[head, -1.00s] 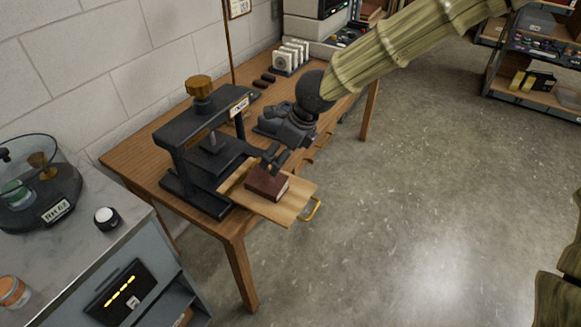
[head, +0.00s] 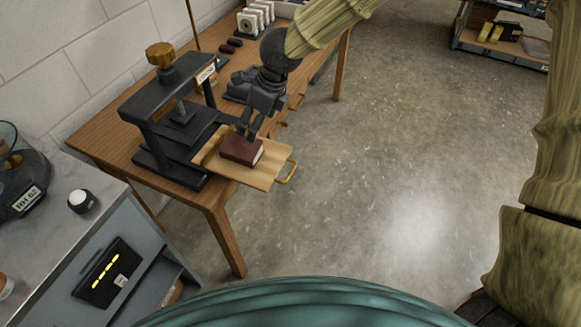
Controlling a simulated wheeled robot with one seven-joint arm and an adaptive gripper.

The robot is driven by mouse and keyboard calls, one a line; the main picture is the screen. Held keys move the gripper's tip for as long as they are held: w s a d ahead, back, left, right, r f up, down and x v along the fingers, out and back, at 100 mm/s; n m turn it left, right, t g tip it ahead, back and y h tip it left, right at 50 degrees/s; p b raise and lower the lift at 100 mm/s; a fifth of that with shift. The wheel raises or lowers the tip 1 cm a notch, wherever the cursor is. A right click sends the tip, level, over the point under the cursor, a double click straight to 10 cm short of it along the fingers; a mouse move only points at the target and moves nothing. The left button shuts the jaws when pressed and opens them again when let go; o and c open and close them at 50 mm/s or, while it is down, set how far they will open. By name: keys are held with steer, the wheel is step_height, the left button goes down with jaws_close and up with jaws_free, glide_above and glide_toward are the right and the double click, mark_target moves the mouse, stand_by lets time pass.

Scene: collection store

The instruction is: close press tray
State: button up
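The press (head: 178,118) is a black frame with a brass knob on top, standing on the wooden table. Its light wooden tray (head: 262,178) sticks out to the right past the table edge, with a brass handle (head: 287,172) at its outer end. A dark red book (head: 242,150) lies on the tray. My gripper (head: 248,135) points down at the back edge of the book, fingers close above or touching it; I cannot tell which. Whether the fingers are open or shut is too small to tell.
A grey cabinet (head: 110,221) with a round white-topped knob (head: 80,201) and a domed instrument (head: 20,185) stands at the left. White upright holders (head: 255,17) sit at the table's far end. The concrete floor (head: 400,150) right of the table is clear.

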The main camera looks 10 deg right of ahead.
steer(key=s+d+g+h+p, duration=0.1)
steer(key=d, duration=0.1)
steer(key=s+d+f+g+h+p, duration=0.1)
steer(key=s+d+h, duration=0.1)
steer(key=s+d+g+h+p, duration=0.1)
steer(key=s+d+p, duration=0.1)
steer(key=shift+s+d+f, duration=0.2)
steer(key=shift+f, duration=0.2)
steer(key=c, duration=1.3)
steer(key=s+d+g+h+p, duration=0.1)
steer(key=s+d+h, duration=0.1)
steer(key=s+d, duration=0.1)
steer(key=shift+s+d+g, duration=0.1)
steer(key=shift+d+g, duration=0.05)
steer(key=shift+g, duration=0.15)
jaws_close()
step_height(320, 180, down, 10)
steer(key=p, duration=0.3)
steer(key=shift+a, duration=0.2)
